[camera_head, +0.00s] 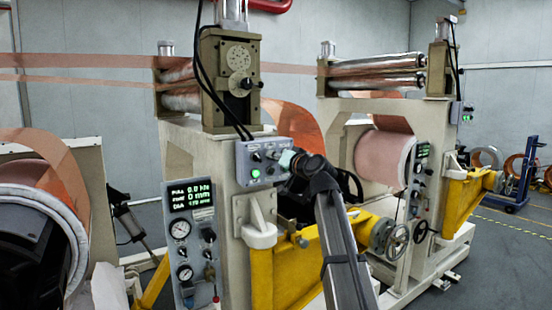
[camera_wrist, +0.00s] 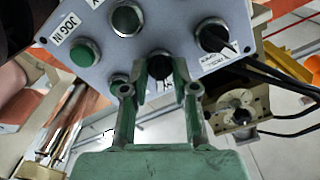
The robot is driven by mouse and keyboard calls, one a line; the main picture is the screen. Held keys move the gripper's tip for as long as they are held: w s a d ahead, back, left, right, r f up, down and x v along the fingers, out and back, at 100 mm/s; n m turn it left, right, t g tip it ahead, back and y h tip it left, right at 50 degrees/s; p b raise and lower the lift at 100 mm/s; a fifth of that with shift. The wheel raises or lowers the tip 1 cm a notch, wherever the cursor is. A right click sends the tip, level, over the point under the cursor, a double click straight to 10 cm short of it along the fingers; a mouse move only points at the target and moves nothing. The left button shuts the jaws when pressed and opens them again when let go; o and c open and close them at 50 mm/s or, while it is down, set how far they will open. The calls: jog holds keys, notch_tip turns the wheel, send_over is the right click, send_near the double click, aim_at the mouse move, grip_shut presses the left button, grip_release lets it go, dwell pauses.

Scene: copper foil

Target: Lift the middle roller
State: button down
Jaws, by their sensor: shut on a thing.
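A grey control box (camera_head: 262,162) with knobs and a lit green button is on the front of the near machine. In the wrist view its panel (camera_wrist: 180,22) fills the top, with a green button (camera_wrist: 85,52) by a "JOG IN" label. My gripper (camera_head: 287,159) is at the box's right side. In the wrist view my gripper (camera_wrist: 160,84) has its green fingers closed around a black selector knob (camera_wrist: 160,66). Metal rollers show on the near machine (camera_head: 182,101) and the far machine (camera_head: 378,82). I cannot tell which is the middle roller.
Copper foil (camera_head: 90,60) runs across the left to the near machine. A gauge panel (camera_head: 190,245) stands below left of the box. Black cables (camera_wrist: 285,65) hang right of the panel.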

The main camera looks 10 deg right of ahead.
jog(key=c, duration=1.3)
grip_release()
jog(key=shift+o, duration=0.2)
jog(key=shift+s, duration=0.1)
jog(key=v, duration=1.2)
